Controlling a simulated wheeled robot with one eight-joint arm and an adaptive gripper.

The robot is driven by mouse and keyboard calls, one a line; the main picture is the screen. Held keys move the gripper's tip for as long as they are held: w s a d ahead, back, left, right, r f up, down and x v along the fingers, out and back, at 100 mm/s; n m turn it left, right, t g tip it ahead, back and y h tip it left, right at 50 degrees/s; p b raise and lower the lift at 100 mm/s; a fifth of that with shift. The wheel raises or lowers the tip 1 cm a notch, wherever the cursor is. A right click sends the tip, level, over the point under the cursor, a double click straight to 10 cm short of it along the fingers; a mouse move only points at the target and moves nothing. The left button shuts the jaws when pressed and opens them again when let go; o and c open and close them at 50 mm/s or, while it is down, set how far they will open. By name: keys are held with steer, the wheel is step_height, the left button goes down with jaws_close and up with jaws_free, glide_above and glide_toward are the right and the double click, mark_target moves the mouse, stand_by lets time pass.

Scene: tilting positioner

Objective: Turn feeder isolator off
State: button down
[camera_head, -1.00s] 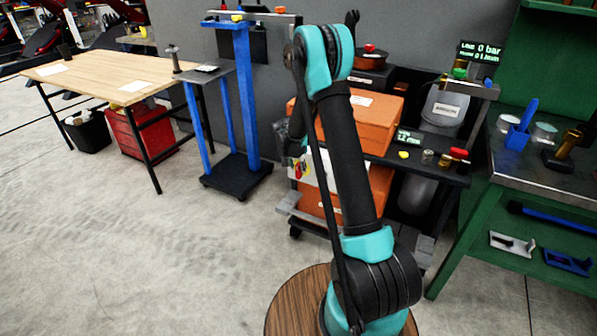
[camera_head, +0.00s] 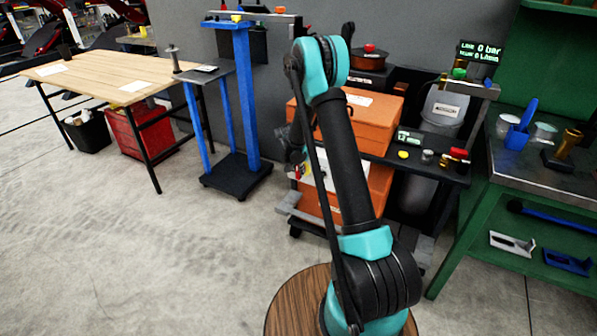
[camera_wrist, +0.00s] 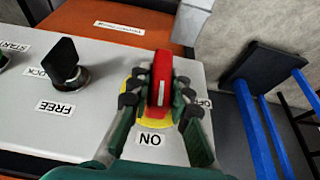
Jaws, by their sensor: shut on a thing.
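The feeder isolator has a red handle (camera_wrist: 161,80) on a yellow round base (camera_wrist: 154,115). It is on a light grey panel (camera_wrist: 100,115) in the wrist view. An ON label (camera_wrist: 150,139) lies just below the base, and a partly hidden OFF label (camera_wrist: 204,103) lies to its right. My gripper (camera_wrist: 158,92) is shut on the red handle, one finger on each side. The handle's white stripe runs roughly up and down in the wrist view. In the head view my arm hides most of the panel.
A black knob (camera_wrist: 67,62) stands left of the isolator, beside the FREE (camera_wrist: 61,108) and LOCK labels. Orange cases (camera_head: 370,125) sit behind my arm. A blue stand (camera_head: 245,100) is to the left, a green workbench (camera_head: 540,170) to the right. The floor at left is open.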

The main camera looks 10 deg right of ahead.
steer(key=shift+a, duration=0.1)
stand_by(0.3)
steer(key=g+h, duration=0.2)
steer(key=h, duration=0.1)
steer(key=shift+w+a+f+n, duration=0.1)
steer(key=shift+w+a+n, duration=0.05)
steer(key=shift+n, duration=0.25)
steer(key=n+g+h, duration=0.1)
steer(key=g+h, duration=0.2)
steer(key=h, duration=0.2)
steer(key=shift+f, duration=0.1)
steer(key=shift+g, duration=0.3)
steer(key=c, duration=1.4)
jaws_free()
steer(key=v, duration=0.7)
steer(key=shift+a, duration=0.3)
